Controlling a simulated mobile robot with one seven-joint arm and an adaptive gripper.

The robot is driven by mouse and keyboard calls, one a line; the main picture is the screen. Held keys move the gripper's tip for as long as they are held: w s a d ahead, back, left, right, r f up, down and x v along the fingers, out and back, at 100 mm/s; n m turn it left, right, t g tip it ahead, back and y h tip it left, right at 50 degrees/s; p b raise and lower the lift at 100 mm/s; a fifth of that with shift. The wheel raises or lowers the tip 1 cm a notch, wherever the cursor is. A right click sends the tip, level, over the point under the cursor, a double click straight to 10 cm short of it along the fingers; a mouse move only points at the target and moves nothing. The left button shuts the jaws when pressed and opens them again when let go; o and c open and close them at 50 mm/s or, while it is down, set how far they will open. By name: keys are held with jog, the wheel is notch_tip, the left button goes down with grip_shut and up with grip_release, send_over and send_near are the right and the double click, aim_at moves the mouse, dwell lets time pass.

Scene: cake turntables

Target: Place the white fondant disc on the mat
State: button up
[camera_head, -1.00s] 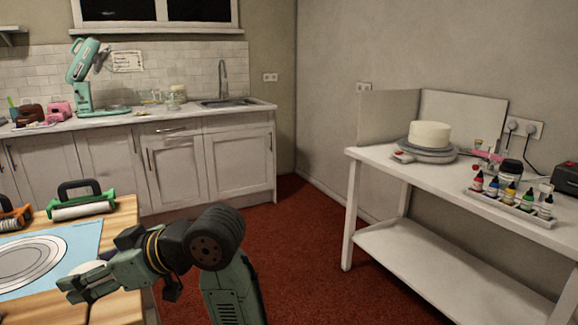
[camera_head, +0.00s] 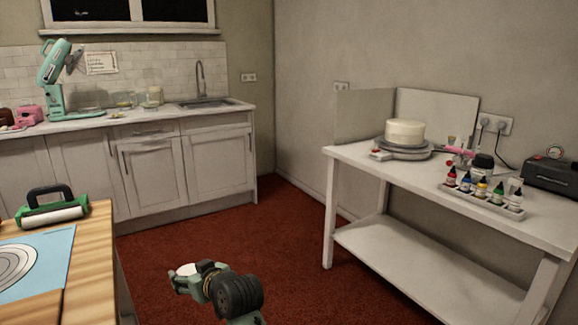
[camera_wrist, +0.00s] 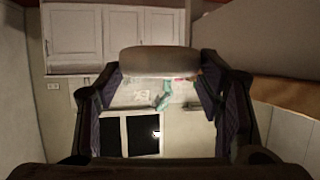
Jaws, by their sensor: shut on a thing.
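The white fondant disc (camera_head: 187,269) is held in my gripper (camera_head: 184,271), low in the head view and right of the wooden worktable, seen against the red floor. In the wrist view the disc (camera_wrist: 160,61) shows nearly edge-on as a pale band between the fingertips (camera_wrist: 160,72). My gripper is shut on it. The light blue mat (camera_head: 62,252), printed with grey rings, lies on the worktable at the lower left, partly out of frame. The disc is apart from the mat, to its right.
A white side table (camera_head: 345,157) at right carries a cake on a turntable (camera_head: 404,154) and several colour bottles. Red floor (camera_head: 225,235) lies open between.

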jog(key=w+d+f+m+t+h, duration=0.1)
jog(key=w+d+f+m+h, duration=0.1)
jog(key=d+f, duration=0.4)
jog(key=w+d+f+m+t+h, duration=0.2)
jog(key=d+f, duration=0.2)
jog(key=f, duration=0.3)
jog(key=s+d+f+m+h, duration=0.1)
jog(key=s+d+f, duration=0.2)
jog(key=f, duration=0.4)
jog(key=s+d+f+m+h, duration=0.2)
jog(key=s+d+f, duration=0.1)
jog(key=d+f, duration=0.3)
jog(key=s+d+f+m+t+h, duration=0.1)
jog(key=s+d+f+h, duration=0.1)
jog(key=d+f, duration=0.3)
notch_tip(320, 180, down, 4)
jog(key=shift+s+f+m, duration=0.25)
jog(key=shift+s+m, duration=0.15)
jog(key=shift+s, duration=0.25)
